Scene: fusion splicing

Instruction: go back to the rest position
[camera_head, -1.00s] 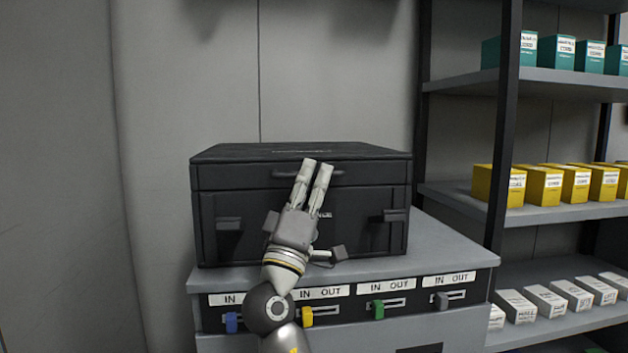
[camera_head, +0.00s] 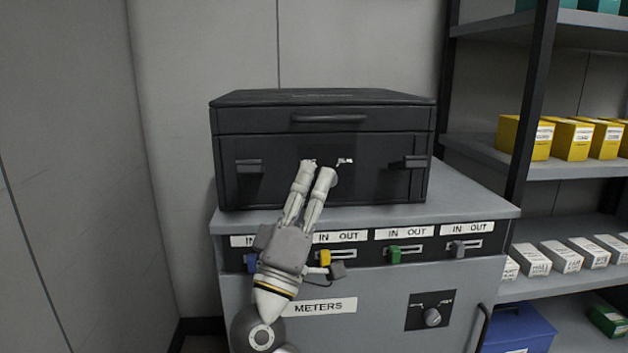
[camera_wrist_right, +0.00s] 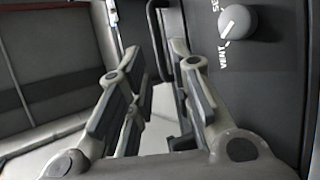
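My right gripper (camera_head: 317,169) is in front of the black case, its fingers pointing up in the head view. They overlap the lower front of the case in the picture; I cannot tell the gap to it. In the right wrist view my right gripper (camera_wrist_right: 158,95) has its two finger pads apart with nothing between them. My left gripper is in neither view.
The closed black case (camera_head: 250,118) stands on a grey cabinet (camera_head: 380,285) with coloured sliders. Shelves (camera_head: 500,160) with boxes stand at right.

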